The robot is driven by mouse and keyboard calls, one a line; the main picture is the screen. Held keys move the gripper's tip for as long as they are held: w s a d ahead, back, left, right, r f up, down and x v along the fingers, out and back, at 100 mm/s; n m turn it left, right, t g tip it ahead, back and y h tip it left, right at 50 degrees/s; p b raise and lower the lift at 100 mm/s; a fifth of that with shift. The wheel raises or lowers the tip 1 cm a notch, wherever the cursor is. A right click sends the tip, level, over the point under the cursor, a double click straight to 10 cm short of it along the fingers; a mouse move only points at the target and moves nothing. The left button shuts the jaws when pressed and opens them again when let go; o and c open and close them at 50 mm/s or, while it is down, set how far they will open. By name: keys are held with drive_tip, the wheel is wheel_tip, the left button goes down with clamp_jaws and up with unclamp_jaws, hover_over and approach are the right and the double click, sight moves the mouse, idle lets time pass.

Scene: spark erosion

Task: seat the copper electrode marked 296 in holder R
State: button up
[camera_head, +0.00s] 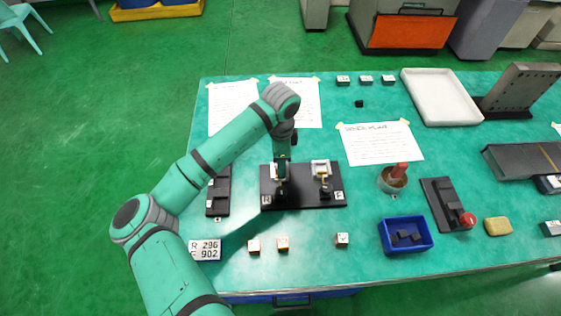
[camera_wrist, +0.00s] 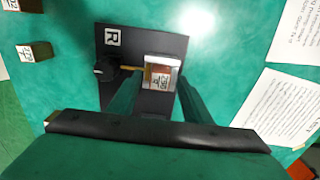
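In the wrist view, the electrode (camera_wrist: 161,79) is a small block with a sideways label that looks like 296 and a copper-brown edge. It lies within the pale metal jaw of holder R (camera_wrist: 164,58), whose plate bears an R label. A brass screw (camera_wrist: 131,68) with a black knob (camera_wrist: 105,69) is at its left. My gripper (camera_wrist: 162,91) has one finger on each side of the block, with pale jaw showing between; it looks open. Contact cannot be made out. In the head view my gripper (camera_head: 281,180) hides most of holder R.
Holder F (camera_head: 321,167) stands beside holder R on the black base (camera_head: 303,199). Small labelled blocks (camera_head: 282,243) stand in front. A sign (camera_head: 205,250) reads R 296 and 902. A blue bin (camera_head: 388,241) and a pot (camera_head: 386,183) are to the right.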

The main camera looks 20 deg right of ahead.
drive_tip(key=shift+r, duration=0.1)
wheel_tip(320, 180, up, 11)
drive_tip(key=shift+f, duration=0.2)
idle(0.4)
idle(0.3)
